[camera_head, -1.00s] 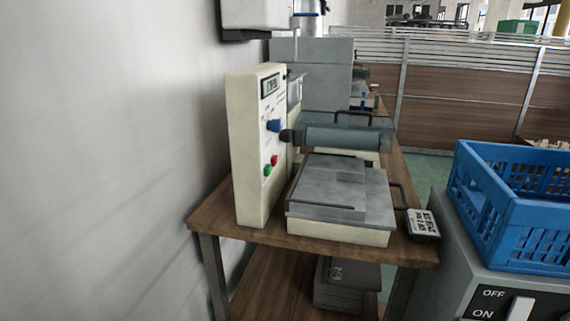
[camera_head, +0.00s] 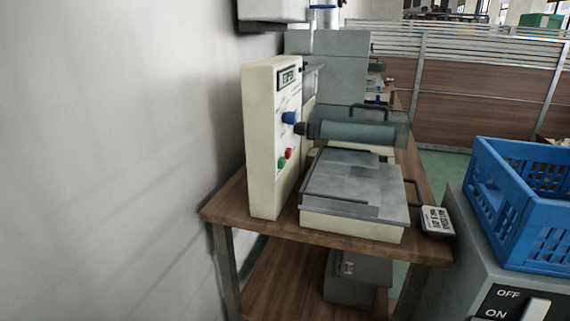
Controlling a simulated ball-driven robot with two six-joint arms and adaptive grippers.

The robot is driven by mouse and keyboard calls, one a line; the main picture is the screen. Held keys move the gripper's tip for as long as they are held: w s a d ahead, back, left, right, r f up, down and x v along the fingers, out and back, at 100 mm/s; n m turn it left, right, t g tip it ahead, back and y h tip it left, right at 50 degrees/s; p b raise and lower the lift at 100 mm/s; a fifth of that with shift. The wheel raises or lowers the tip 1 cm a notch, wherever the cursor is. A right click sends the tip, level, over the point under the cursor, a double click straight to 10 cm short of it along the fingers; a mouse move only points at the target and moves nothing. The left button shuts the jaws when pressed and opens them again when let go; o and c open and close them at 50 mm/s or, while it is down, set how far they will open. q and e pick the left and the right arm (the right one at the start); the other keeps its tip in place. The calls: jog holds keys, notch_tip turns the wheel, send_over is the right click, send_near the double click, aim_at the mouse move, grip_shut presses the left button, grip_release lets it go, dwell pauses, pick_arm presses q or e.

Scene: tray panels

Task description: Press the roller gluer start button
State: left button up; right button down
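The roller gluer stands on a wooden table. Its cream control panel (camera_head: 268,140) is upright on the left, with a small display (camera_head: 288,78), a blue knob (camera_head: 289,118), a green button (camera_head: 282,163) and a red button (camera_head: 289,153). The green button is lower and slightly left of the red one. The grey roller (camera_head: 355,131) is to the right of the panel, above the flat grey plate (camera_head: 352,186). Which button is the start button cannot be read from its label. Neither of my grippers is in view.
The wooden table (camera_head: 235,212) has a white wall (camera_head: 110,160) close on its left. A labelled block (camera_head: 437,220) lies at its right corner. A blue crate (camera_head: 535,226) sits on a grey cabinet with an ON/OFF switch (camera_head: 535,309) at the right. A dark box (camera_head: 357,283) is on the lower shelf.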

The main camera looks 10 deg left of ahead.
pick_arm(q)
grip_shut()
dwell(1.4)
